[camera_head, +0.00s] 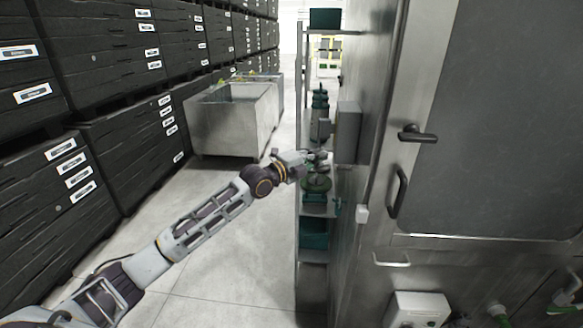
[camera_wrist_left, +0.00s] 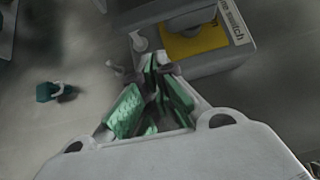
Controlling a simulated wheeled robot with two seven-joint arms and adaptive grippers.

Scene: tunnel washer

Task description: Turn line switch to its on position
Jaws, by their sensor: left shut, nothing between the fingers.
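The line switch shows in the left wrist view as a grey box (camera_wrist_left: 213,62) with a yellow plate (camera_wrist_left: 200,44) and a dark grey knob on it. The box's label ends in "switch"; the rest is cut off, and so is the top of the knob, so its position cannot be told. My left gripper (camera_wrist_left: 152,66) is shut and empty, with its green-padded fingertips beside the left end of the box; contact cannot be told. In the head view my left gripper (camera_head: 320,156) is beside the steel cabinet, just below a grey box (camera_head: 348,132) on its side.
A narrow shelf rack (camera_head: 314,256) with green items stands right by my left gripper. The steel cabinet (camera_head: 480,130) with a black handle fills the right side. Black crates (camera_head: 60,140) line the left. A grey bin (camera_head: 230,125) stands farther back; the floor between is clear.

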